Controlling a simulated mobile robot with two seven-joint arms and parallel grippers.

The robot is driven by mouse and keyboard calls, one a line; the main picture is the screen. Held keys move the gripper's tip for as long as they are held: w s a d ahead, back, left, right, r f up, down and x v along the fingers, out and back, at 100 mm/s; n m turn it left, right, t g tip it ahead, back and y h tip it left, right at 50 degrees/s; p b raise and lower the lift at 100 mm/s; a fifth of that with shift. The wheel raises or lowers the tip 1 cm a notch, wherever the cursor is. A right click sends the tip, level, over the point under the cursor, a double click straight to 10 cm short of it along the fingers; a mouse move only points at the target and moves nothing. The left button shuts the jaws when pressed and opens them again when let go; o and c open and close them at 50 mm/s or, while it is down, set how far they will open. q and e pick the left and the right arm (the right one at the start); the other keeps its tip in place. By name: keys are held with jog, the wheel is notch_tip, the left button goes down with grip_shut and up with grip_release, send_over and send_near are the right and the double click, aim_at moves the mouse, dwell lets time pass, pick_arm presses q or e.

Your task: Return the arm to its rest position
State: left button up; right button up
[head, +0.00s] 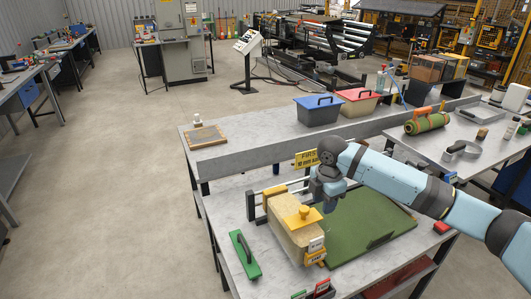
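My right arm (400,180) comes in from the right edge and reaches over the near metal table. Its gripper (326,203) points down beside the beige block with a yellow top (298,239), above the left part of the green turf mat (372,226). The fingertips are small and partly hidden by the wrist, so I cannot tell whether they are open or shut, or whether they touch anything. My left gripper is not in view.
A green-handled tool (244,256) lies at the table's left. A yellow sign (306,158) stands behind the gripper. Blue (318,113) and red (358,104) bins are on the back bench. A green roll (427,123) lies to the right. The floor at left is clear.

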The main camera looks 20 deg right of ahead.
jog(key=shift+f, duration=0.1)
jog(key=s+a+f+m+t+y, duration=0.2)
jog(key=s+a+f+m, duration=0.15)
jog(key=a+f, duration=0.45)
jog(key=s+a+f+m+t+y, duration=0.2)
jog(key=s+a+f, duration=0.3)
jog(key=a+f, duration=0.3)
jog(key=s+f+m+t, duration=0.3)
jog(key=s+m, duration=0.2)
jog(key=s, duration=0.4)
jog(key=s+f+m+t, duration=0.3)
jog(key=s+m, duration=0.2)
jog(key=s, duration=0.4)
jog(key=shift+a+t+h+p, duration=0.3)
jog(key=shift+a+t+h, duration=0.1)
